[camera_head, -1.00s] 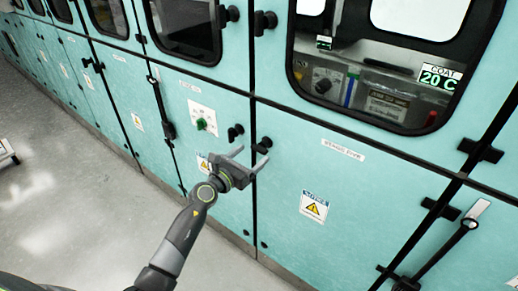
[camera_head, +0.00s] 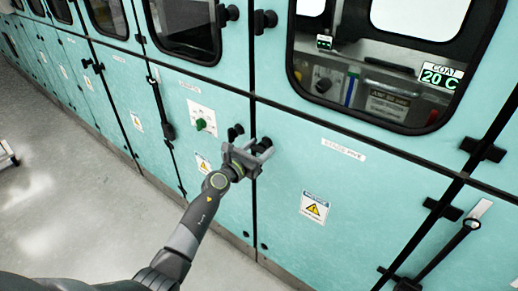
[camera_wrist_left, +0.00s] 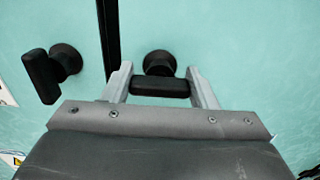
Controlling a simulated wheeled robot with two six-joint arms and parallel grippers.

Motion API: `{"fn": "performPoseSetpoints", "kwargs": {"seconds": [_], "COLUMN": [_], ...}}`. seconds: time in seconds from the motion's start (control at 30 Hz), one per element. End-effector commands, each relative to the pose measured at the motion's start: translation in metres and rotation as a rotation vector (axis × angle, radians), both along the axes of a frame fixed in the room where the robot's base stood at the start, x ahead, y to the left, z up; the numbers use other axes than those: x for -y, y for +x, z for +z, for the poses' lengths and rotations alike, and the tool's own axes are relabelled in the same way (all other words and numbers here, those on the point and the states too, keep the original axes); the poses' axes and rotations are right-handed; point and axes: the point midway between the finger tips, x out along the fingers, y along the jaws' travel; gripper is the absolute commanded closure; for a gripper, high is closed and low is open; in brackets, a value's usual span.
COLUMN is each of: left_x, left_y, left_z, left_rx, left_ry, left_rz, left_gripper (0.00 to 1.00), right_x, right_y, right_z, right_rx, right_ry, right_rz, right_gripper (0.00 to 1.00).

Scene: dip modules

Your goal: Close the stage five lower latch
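The stage five lower latch (camera_wrist_left: 160,88) is a black handle on a round knob. It sits on the teal door labelled STAGE FIVE, just right of the dark seam, and its handle lies level in the left wrist view. In the head view my left gripper mostly covers the latch (camera_head: 265,142). My left gripper (camera_head: 254,149) is at the door with its fingers apart. In the left wrist view its fingers (camera_wrist_left: 160,76) stand on either side of the handle, close to its ends; I cannot tell if they touch it. My right gripper is not in view.
A neighbouring black latch (camera_wrist_left: 42,77) with an upright handle is left of the seam; it also shows in the head view (camera_head: 235,132). Upper latches (camera_head: 265,21) are above.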

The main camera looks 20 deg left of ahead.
Motion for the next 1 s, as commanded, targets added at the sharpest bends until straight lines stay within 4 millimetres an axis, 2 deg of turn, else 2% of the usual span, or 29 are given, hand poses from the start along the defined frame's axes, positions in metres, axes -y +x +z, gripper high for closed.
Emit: {"fn": "performPoseSetpoints", "kwargs": {"seconds": [0.07,0.47,1.0], "left_x": [0.000,0.000,-0.002], "left_y": [0.000,0.000,0.000], "left_z": [0.000,0.001,0.002], "left_rx": [0.000,-0.030,-0.189], "left_ry": [0.000,-0.079,-0.515], "left_rz": [0.000,0.000,0.000], "left_gripper": [0.70,0.70,0.70], "right_x": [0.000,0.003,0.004], "right_y": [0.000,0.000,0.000], "right_z": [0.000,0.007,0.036], "right_rx": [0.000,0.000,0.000], "right_ry": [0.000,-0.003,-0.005], "right_rz": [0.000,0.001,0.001], "right_gripper": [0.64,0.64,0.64]}}
